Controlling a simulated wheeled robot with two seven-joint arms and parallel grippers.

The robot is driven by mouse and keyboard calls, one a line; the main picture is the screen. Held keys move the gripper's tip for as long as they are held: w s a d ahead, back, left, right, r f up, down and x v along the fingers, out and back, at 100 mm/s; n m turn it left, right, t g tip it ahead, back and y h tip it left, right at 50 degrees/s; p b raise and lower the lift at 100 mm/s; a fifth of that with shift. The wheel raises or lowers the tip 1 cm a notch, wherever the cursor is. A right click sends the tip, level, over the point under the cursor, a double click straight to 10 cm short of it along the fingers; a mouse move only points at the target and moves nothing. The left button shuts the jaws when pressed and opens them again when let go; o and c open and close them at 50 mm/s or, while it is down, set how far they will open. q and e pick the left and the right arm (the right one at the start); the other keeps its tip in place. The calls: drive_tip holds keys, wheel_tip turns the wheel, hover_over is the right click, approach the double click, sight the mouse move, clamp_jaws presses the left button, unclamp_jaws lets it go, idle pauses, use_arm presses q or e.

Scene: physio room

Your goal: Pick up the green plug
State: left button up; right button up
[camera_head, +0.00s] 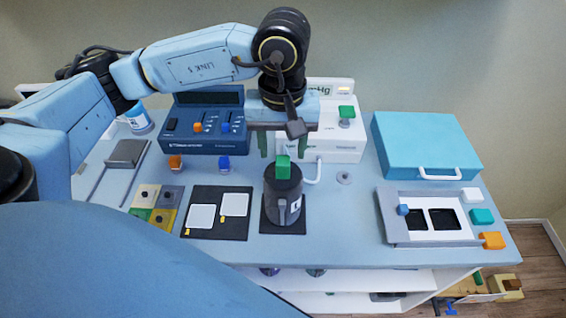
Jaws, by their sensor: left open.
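A green plug (283,168) sits at the top of a dark grey canister (283,205) with a handle and a white label, which stands on a black square mat (268,226). A second green plug (346,112) sits on the white device at the back. My left gripper (284,150) hangs from above with its jaws open. My right gripper is not in view.
A blue device (203,143) and a white device (347,142) stand behind the canister. Orange (176,163) and blue (224,163) plugs stand left. A teal case (428,145) and a framed tray (388,215) are right. Bare tabletop (340,222) lies right of the canister.

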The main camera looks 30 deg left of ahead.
sight(283, 160)
use_arm(q)
wheel_tip(283, 160, down, 4)
drive_tip(key=shift+d+f, duration=0.1)
drive_tip(key=c, duration=0.9)
drive_tip(key=shift+o, duration=0.2)
